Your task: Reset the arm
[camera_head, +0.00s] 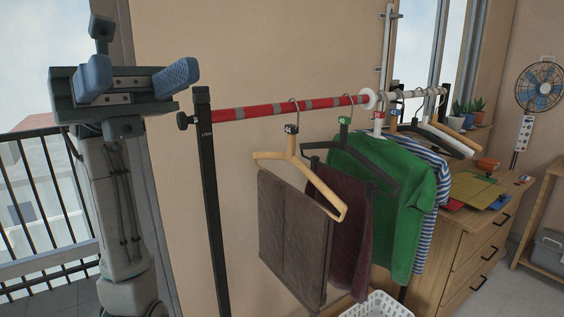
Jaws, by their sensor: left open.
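My left gripper (136,76) is at the upper left of the head view, raised on my grey arm. Its two blue fingers are spread wide apart with nothing between them. It is left of the black post of the clothes rack (211,205), near the height of the red and grey rail (270,110), and does not appear to touch the rack. My right gripper is out of view.
Brown trousers (293,240), a maroon garment (340,225), a green top (390,195) and a striped shirt (436,180) hang from the rail. A wooden dresser (470,250), white basket (370,306) and fan (540,87) are right. A balcony railing (45,195) is left.

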